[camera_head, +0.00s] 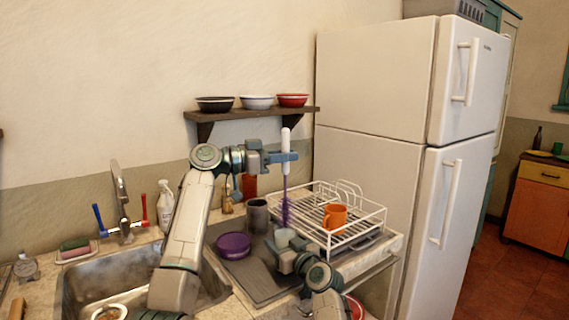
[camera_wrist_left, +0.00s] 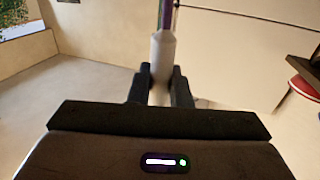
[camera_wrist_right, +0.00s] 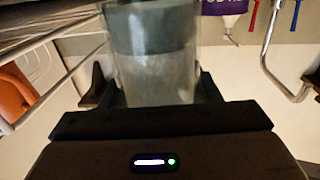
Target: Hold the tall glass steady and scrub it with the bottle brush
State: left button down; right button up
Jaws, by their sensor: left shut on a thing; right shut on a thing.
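The bottle brush (camera_head: 286,200) has a white handle and purple bristles and hangs upright, bristles down. My left gripper (camera_head: 284,157) is shut on its handle, which also shows between the fingers in the left wrist view (camera_wrist_left: 162,55). The tall glass (camera_head: 284,237) is clear and stands low in front of the dish rack. My right gripper (camera_head: 284,252) is shut on it, and it fills the middle of the right wrist view (camera_wrist_right: 152,60). The bristle tip is at the glass's mouth in the head view; I cannot tell whether it is inside.
A grey cup (camera_head: 257,216) and a purple bowl (camera_head: 233,245) stand on the dark mat (camera_head: 262,280) to the left. The white dish rack (camera_head: 365,230) with an orange mug (camera_head: 335,215) is at the right. A shelf (camera_head: 250,113) with bowls hangs above. The sink (camera_head: 110,285) is at left.

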pick_arm(q)
jog(key=shift+r, duration=1.45)
pick_arm(e)
jog(key=o, duration=1.2)
jog(key=shift+o, duration=0.2)
jog(key=shift+s, duration=0.1)
